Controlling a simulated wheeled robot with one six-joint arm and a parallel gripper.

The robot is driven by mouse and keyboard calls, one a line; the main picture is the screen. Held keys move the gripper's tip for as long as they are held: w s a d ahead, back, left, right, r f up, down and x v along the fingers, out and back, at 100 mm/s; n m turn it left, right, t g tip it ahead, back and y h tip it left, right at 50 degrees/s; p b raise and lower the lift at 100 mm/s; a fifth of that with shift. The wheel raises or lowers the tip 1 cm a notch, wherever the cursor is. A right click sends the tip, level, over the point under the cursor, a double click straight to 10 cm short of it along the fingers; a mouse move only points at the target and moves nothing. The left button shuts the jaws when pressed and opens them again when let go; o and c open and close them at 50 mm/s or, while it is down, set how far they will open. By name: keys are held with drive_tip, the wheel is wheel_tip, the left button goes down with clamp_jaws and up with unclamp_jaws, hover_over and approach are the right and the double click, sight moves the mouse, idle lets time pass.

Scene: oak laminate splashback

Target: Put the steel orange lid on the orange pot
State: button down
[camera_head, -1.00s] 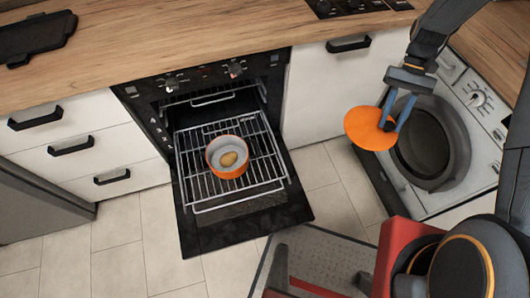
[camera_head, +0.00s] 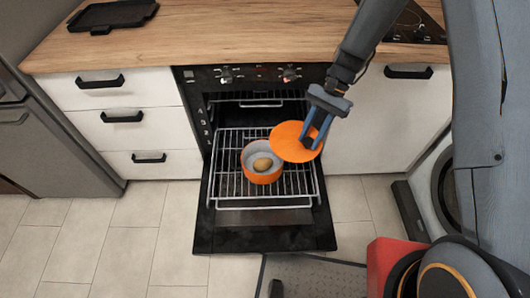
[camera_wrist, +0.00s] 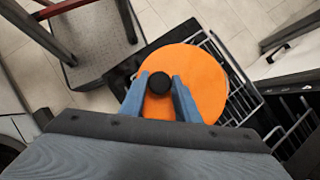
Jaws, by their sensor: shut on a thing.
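The orange pot (camera_head: 262,177) stands upright and uncovered on the pulled-out oven rack, with a round tan item (camera_head: 262,164) inside. My gripper (camera_head: 312,142) is shut on the black knob (camera_wrist: 160,83) of the orange lid (camera_head: 291,143). The lid also fills the middle of the wrist view (camera_wrist: 205,80). In the head view the lid is up and to the right of the pot, its lower left edge close to the pot's rim. The lid looks held above the rack; the exact height is unclear. In the wrist view the pot is hidden behind the lid.
The oven door (camera_head: 265,236) is folded down, and the wire rack (camera_head: 232,190) sticks out over it. The wooden counter (camera_head: 220,45) lies above, with a black tray (camera_head: 112,15). The washing machine (camera_head: 444,185) stands at the right.

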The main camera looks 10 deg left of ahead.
sight(272, 142)
drive_tip(key=a+f+m+t+y+b, duration=0.1)
drive_tip(key=a+f+m+b, duration=0.1)
drive_tip(key=a+m, duration=0.1)
drive_tip(key=a+f+m+t+y+b, duration=0.1)
drive_tip(key=a+f+m+b, duration=0.1)
drive_tip(key=a, duration=0.4)
drive_tip(key=s+a+f+m+t+y+b, duration=0.1)
drive_tip(key=a+f+m+b, duration=0.2)
drive_tip(key=a+b, duration=0.1)
drive_tip(key=shift+a+f+m+t, duration=0.2)
drive_tip(key=shift+f+m+t, duration=0.1)
drive_tip(key=shift+t, duration=0.1)
drive_tip(key=shift+a+f+m+t+b, duration=0.25)
drive_tip(key=shift+m+t+b, duration=0.05)
drive_tip(key=shift+m, duration=0.1)
drive_tip(key=shift+f, duration=0.15)
drive_tip(key=shift+f+b, duration=2.35)
drive_tip(key=shift+f, duration=0.25)
drive_tip(key=shift+a+f, duration=0.1)
drive_tip(key=shift+f, duration=0.45)
drive_tip(key=c, duration=1.3)
unclamp_jaws()
drive_tip(key=shift+o, duration=0.2)
